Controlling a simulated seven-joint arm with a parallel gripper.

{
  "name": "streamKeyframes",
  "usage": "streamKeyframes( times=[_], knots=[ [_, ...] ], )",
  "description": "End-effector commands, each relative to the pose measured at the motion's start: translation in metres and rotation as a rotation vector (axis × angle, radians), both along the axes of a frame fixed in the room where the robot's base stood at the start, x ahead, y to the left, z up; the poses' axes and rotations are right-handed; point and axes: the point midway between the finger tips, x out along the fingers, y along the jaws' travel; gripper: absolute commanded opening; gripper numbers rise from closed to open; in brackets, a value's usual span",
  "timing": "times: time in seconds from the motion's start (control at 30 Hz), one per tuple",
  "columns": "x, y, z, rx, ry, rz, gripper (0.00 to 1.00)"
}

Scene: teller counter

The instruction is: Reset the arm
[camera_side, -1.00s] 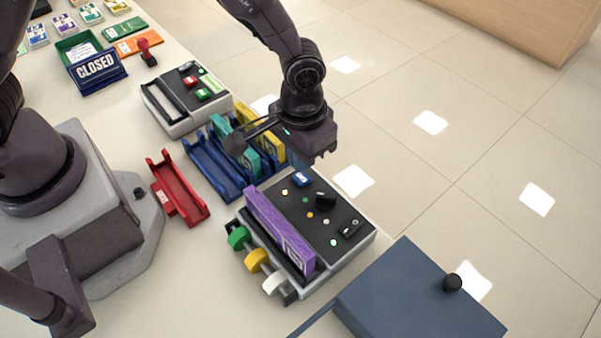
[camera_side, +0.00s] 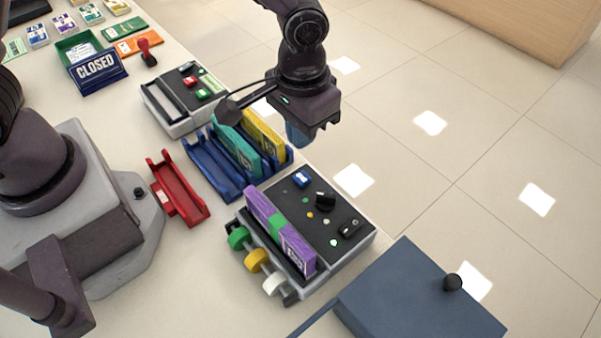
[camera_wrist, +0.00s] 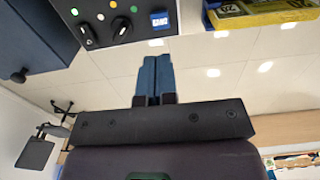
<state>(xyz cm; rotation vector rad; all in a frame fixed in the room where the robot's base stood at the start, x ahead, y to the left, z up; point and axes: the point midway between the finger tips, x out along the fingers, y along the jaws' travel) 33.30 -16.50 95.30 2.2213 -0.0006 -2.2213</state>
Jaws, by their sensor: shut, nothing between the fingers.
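My gripper (camera_side: 298,135) is shut and empty, raised in the air above the far edge of the counter, beyond the blue rack and the control box. In the wrist view its two blue fingers (camera_wrist: 153,80) are pressed together with nothing between them. My arm comes down to it from the top of the side view.
Below stand a blue rack (camera_side: 203,170) with teal (camera_side: 236,146) and yellow (camera_side: 264,134) bundles, and a control box (camera_side: 350,262) bearing a purple bundle with a green band (camera_side: 276,228). A red tray (camera_side: 178,190), a card-reader-like box (camera_side: 180,122) and a dark blue box (camera_side: 420,295) are nearby.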

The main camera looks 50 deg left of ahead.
Motion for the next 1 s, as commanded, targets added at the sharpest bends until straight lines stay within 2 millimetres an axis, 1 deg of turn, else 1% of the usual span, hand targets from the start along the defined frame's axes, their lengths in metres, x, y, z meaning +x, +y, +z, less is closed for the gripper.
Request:
streamKeyframes(
  times=[0.17, 0.2, 0.23, 0.37, 0.47, 0.57, 0.7, 0.8, 0.9, 1.0],
  knots=[
    [-0.004, 0.002, -0.001, 0.009, 0.019, -0.051, 0.0],
    [-0.013, 0.007, -0.004, 0.022, 0.051, -0.086, 0.0],
    [-0.021, 0.011, -0.001, 0.029, 0.066, -0.117, 0.0],
    [-0.034, 0.032, 0.031, 0.024, 0.053, -0.172, 0.0],
    [-0.044, 0.052, 0.06, 0.014, 0.019, -0.191, 0.0],
    [-0.057, 0.073, 0.089, 0.003, -0.031, -0.198, 0.0],
    [-0.08, 0.104, 0.127, -0.009, -0.125, -0.182, 0.0],
    [-0.099, 0.123, 0.15, -0.013, -0.204, -0.157, 0.0],
    [-0.116, 0.139, 0.167, -0.013, -0.287, -0.119, 0.0],
    [-0.128, 0.151, 0.181, -0.01, -0.369, -0.072, 0.0]
  ],
)
